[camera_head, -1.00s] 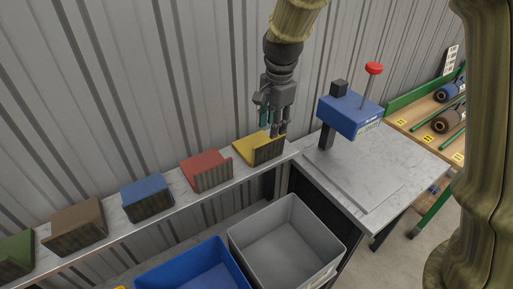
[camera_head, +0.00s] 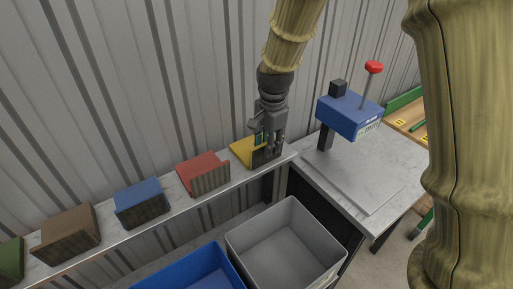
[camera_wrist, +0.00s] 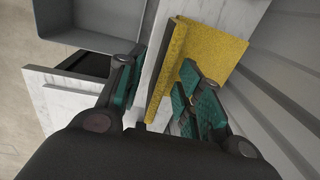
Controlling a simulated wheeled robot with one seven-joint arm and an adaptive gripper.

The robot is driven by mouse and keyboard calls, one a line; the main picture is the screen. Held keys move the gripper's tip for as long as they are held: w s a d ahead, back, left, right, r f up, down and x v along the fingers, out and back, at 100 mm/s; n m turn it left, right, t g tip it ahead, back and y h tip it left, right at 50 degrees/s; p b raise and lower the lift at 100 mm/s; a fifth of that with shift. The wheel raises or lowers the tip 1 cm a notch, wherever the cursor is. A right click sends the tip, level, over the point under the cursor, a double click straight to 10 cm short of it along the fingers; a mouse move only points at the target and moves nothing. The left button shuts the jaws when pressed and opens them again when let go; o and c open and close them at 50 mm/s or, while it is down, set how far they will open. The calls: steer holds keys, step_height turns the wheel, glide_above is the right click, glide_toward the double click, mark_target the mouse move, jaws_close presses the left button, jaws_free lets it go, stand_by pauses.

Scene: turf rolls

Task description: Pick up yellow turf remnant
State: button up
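The yellow turf remnant (camera_head: 242,150) is an L-shaped piece with a yellow face and a dark striped side. It sits at the right end of a narrow pale shelf (camera_head: 105,233). My gripper (camera_head: 266,152) points down at it, its fingers partly covering it in the head view. In the wrist view my gripper (camera_wrist: 160,92) is open, with one teal-padded finger to either side of the upright edge of the yellow remnant (camera_wrist: 205,57). The right finger overlaps the yellow face. I cannot tell whether either finger touches it.
Red (camera_head: 203,174), blue (camera_head: 141,202), brown (camera_head: 66,233) and green (camera_head: 10,262) remnants line the shelf to the left. A grey bin (camera_head: 286,243) and a blue bin (camera_head: 190,272) stand below. A blue press (camera_head: 350,115) with a red knob stands on the marble-topped table to the right. A corrugated wall rises close behind.

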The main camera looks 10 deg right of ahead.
mark_target(265, 163)
steer(key=shift+w+a+f+p, duration=0.1)
steer(key=shift+f+p, duration=0.15)
steer(key=shift+f, duration=0.55)
steer(key=shift+w+d+f+p, duration=0.1)
steer(key=shift+f+p, duration=0.15)
steer(key=shift+f, duration=0.6)
steer(key=shift+w+a+f+p, duration=0.1)
steer(key=shift+f+p, duration=0.15)
steer(key=shift+f, duration=0.55)
steer(key=shift+c, duration=0.2)
jaws_close()
